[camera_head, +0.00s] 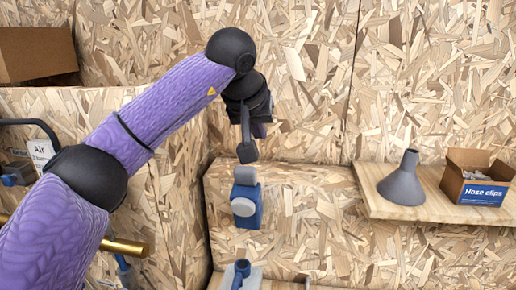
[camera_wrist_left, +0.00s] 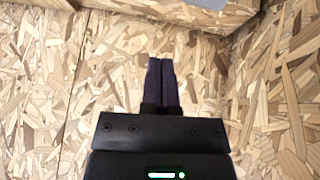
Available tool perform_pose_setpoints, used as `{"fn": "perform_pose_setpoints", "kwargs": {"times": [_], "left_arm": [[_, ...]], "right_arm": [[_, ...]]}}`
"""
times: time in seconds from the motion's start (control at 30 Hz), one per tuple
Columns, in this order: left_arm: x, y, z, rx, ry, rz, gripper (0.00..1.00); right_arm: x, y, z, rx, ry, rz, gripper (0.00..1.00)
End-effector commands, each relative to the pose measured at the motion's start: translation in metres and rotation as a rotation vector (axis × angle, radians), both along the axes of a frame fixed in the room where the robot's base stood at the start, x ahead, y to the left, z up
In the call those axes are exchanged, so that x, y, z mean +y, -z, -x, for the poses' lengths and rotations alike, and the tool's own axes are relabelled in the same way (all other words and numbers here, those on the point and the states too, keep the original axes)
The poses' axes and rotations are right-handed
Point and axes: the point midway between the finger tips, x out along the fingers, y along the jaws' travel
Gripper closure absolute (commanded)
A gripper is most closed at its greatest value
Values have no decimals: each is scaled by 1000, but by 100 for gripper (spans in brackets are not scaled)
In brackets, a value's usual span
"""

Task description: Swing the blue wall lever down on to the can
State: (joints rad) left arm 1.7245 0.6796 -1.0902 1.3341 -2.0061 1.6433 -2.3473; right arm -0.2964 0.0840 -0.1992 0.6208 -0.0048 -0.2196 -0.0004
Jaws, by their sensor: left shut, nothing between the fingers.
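A blue part with grey ends (camera_head: 246,212), which looks like the blue wall lever, stands upright against the chipboard wall in the middle of the head view. I cannot tell how it is hinged. No can shows clearly. My left gripper (camera_head: 247,153) points down just above the lever's grey top end in the picture; I cannot tell whether they touch. It is shut and empty. In the left wrist view its dark fingers (camera_wrist_left: 160,62) lie side by side before bare chipboard. My right gripper is not in view.
Below the lever, a blue piece (camera_head: 240,270) sits on a pale base at the bottom edge. A wooden shelf (camera_head: 440,208) at right holds a grey funnel (camera_head: 404,182) and a hose clips box (camera_head: 476,181). A brown box (camera_head: 36,54) is at upper left. A brass bar (camera_head: 124,247) runs behind my left arm.

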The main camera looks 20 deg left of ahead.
Motion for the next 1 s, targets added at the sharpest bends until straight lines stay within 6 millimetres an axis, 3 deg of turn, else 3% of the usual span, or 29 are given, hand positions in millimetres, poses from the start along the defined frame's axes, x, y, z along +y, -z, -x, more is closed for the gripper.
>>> {"fn": "perform_pose_setpoints", "kwargs": {"times": [0.07,0.17,0.63,0.8,1.0], "left_arm": [[20,-15,6,1,-30,-89,100],[28,-14,5,9,-40,-125,100],[40,62,-51,10,-37,-119,100],[35,71,-28,6,-32,-120,100],[30,74,-14,5,-34,-118,100]], "right_arm": [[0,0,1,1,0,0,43],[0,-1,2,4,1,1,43],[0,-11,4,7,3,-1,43],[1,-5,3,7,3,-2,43],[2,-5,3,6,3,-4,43]]}}
